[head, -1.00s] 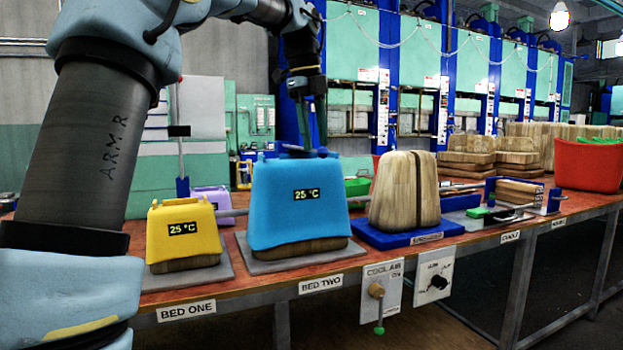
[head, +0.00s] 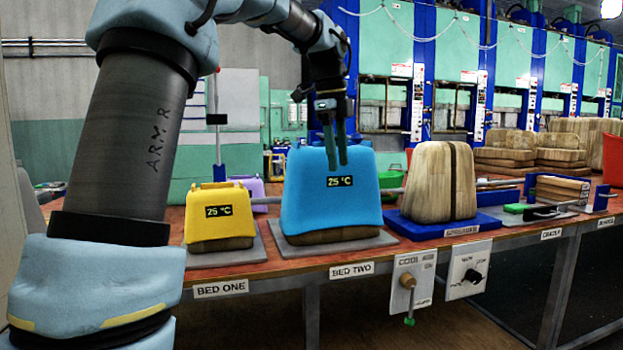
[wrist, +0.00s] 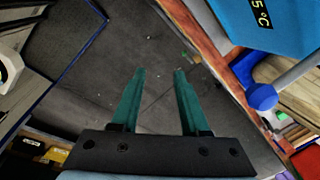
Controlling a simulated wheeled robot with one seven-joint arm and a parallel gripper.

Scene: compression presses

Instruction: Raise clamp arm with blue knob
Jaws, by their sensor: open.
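In the wrist view, a round blue knob (wrist: 261,97) sits on the end of a grey clamp arm (wrist: 296,73). The arm lies right of my fingers, beside the blue mould. I cannot clearly pick out this knob in the head view. My gripper (head: 335,148) is open and empty, fingers pointing down in front of the upper part of the blue mould (head: 310,190) at bed two. In the wrist view, my gripper (wrist: 157,95) has clear floor between its fingers and is apart from the knob.
A yellow mould (head: 218,222) stands at bed one on the left. A strapped wooden block (head: 432,185) sits on a blue base (head: 412,228) right of bed two. A cool-air panel (head: 412,280) hangs from the table front. The floor before the table (wrist: 130,60) looks clear.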

